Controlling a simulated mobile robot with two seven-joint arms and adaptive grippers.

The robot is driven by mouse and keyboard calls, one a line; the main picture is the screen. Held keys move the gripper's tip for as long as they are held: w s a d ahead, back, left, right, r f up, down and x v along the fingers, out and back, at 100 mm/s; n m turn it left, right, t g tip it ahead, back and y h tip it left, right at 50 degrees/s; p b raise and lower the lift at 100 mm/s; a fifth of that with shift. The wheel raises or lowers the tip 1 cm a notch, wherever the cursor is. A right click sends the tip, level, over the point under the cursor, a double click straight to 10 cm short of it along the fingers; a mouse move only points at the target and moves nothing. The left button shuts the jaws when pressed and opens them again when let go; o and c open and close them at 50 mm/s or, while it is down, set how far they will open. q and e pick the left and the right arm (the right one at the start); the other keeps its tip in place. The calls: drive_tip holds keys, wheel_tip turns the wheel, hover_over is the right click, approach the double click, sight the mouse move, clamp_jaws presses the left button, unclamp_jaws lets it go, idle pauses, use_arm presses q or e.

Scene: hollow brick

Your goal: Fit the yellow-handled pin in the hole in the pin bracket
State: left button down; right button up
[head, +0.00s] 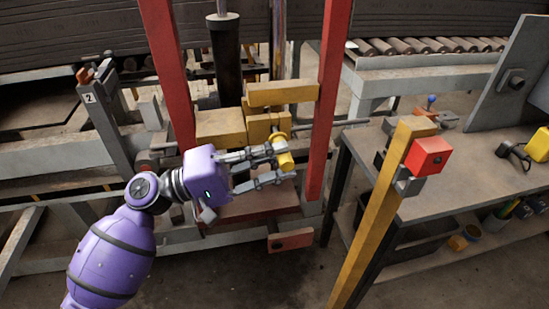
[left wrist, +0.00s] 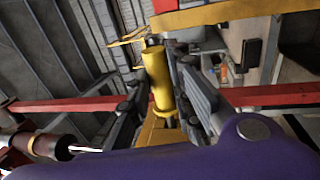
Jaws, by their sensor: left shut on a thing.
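My left gripper (head: 278,162) reaches in from the left, in front of the yellow blocks of the machine. It is shut on the yellow-handled pin (head: 286,161). In the left wrist view the pin's yellow cylindrical handle (left wrist: 157,82) stands lengthwise between the two fingers (left wrist: 164,70). A small dark end shows at the handle's top; the rest of the pin's shaft is not clearly visible. I cannot make out for certain which part is the pin bracket, or its hole. My right gripper is not in view.
Red posts (head: 331,95) stand on both sides of the yellow blocks (head: 283,93). A small orange-red plate (head: 290,240) sits low in front. To the right are a yellow post (head: 375,220) with a red box (head: 428,156) and a grey workbench (head: 470,175). The front floor is clear.

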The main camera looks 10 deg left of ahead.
use_arm(q)
drive_tip(key=shift+w+a+b, duration=0.3)
drive_tip(key=shift+w+b, duration=0.05)
drive_tip(key=shift+w, duration=0.55)
drive_tip(key=c, duration=1.5)
unclamp_jaws()
drive_tip(key=shift+r, duration=0.1)
drive_tip(key=shift+a, duration=0.1)
drive_tip(key=v, duration=1.2)
drive_tip(key=shift+s, duration=0.1)
